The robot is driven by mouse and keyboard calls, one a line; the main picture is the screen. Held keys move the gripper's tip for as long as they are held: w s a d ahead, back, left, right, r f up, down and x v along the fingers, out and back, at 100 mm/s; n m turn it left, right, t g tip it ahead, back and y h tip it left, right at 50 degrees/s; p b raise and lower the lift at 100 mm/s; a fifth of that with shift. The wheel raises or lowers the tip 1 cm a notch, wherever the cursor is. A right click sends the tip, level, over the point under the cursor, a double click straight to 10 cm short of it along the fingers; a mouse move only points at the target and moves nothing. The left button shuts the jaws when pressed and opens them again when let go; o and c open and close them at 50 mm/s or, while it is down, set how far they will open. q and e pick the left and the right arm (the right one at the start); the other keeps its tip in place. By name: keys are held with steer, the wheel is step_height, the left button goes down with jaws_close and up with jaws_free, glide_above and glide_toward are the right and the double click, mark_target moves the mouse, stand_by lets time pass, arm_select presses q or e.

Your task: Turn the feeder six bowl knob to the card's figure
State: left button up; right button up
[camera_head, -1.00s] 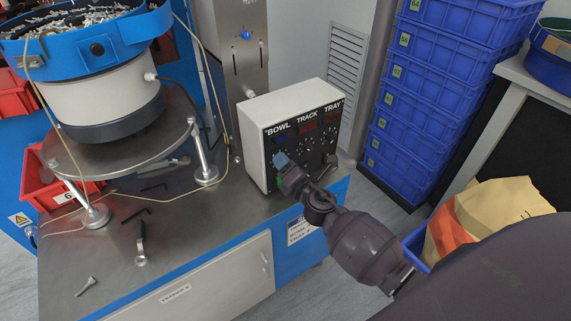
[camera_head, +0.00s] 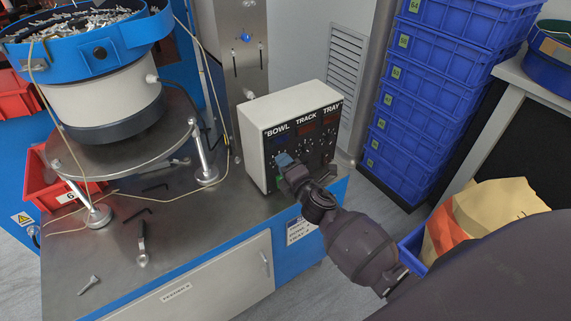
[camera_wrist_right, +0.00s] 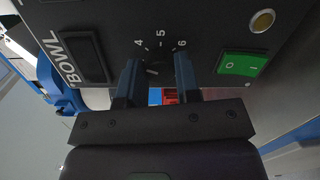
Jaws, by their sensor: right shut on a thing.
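The feeder's control box (camera_head: 256,150) stands on the bench with BOWL, TRACK and TRAY columns on its dark front. My right gripper (camera_head: 284,160) is at the BOWL column and hides that knob in the head view. In the right wrist view my right gripper (camera_wrist_right: 157,72) is shut on the dark bowl knob (camera_wrist_right: 155,68), one finger on each side. The figures 4, 5 and 6 show around the knob; its pointer is too dark to read surely. A card (camera_head: 299,230) with BOWL and TRAY lines is on the bench front; its figures are too small to read. My left gripper is out of view.
A green switch (camera_wrist_right: 242,64) sits close beside the knob. The bowl feeder (camera_head: 105,100) stands on a round plate at left. Stacked blue crates (camera_head: 425,110) stand at right.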

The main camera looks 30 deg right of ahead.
arm_select(q)
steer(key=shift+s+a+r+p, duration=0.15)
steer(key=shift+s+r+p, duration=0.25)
steer(key=shift+p, duration=0.35)
arm_select(e)
steer(key=m, duration=0.4)
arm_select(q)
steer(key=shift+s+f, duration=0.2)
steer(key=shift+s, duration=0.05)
arm_select(e)
steer(key=shift+m, duration=0.3)
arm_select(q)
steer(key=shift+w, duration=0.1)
